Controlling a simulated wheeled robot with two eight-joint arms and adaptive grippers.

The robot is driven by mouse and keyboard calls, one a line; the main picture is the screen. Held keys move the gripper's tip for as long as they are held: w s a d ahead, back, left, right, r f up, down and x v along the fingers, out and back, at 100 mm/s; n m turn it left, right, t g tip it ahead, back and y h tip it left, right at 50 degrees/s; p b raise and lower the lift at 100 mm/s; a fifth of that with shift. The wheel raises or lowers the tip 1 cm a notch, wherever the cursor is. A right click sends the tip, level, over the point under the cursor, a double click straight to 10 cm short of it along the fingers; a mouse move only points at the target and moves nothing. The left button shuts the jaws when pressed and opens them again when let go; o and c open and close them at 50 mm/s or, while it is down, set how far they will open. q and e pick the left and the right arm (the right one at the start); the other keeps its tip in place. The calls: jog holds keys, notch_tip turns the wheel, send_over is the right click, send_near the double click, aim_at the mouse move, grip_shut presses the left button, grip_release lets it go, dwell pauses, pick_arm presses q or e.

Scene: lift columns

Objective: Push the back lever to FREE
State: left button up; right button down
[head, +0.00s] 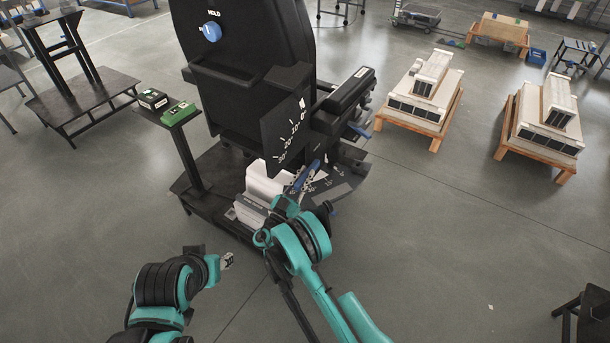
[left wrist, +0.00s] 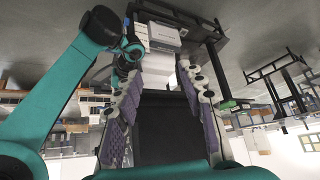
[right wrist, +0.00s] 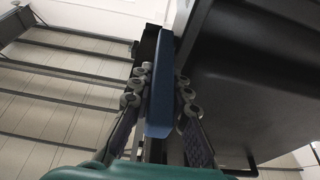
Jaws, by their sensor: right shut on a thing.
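A black seat-like unit (head: 255,75) stands on a low dark base. A blue lever (head: 307,176) sticks out at its lower front, near a printed dial. In the right wrist view the blue lever (right wrist: 160,90) stands between the two fingers of my right gripper (right wrist: 162,84), which is shut on it. In the head view my right gripper (head: 298,194) is partly hidden by its own arm. My left gripper (head: 227,260) is empty and low, left of the right arm; its fingers are wide apart in the left wrist view (left wrist: 160,85). I cannot see a FREE label.
A blue knob (head: 212,31) sits under the word HOLD on the black unit. A dark plate (head: 287,128) carries an angle scale. White boxes (head: 265,183) lie below it. A small stand with a green item (head: 180,113) is at the left.

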pick_arm(q)
jog(key=shift+w+r, duration=0.1)
jog(key=c, duration=0.7)
jog(key=w+d+r, duration=0.1)
jog(key=w+r, duration=0.1)
jog(key=w+d+r+n+g, duration=0.1)
jog(key=w+r, duration=0.1)
jog(key=w, duration=0.1)
jog(key=w+d+r+n, duration=0.1)
jog(key=w+r, duration=0.1)
jog(key=w, duration=0.1)
jog(key=shift+d+g, duration=0.3)
jog(key=shift+d, duration=0.1)
grip_shut()
jog(key=n+g+y, duration=0.3)
jog(key=n, duration=0.6)
send_over(298, 183)
jog(key=s+d, duration=0.3)
notch_tip(298, 183, down, 2)
jog(key=x, duration=0.8)
jog(key=d+x, duration=0.1)
jog(key=x, duration=0.3)
jog(key=shift+s+a+f, duration=0.1)
jog(key=shift+s+f, duration=0.1)
jog(key=shift+f, duration=0.75)
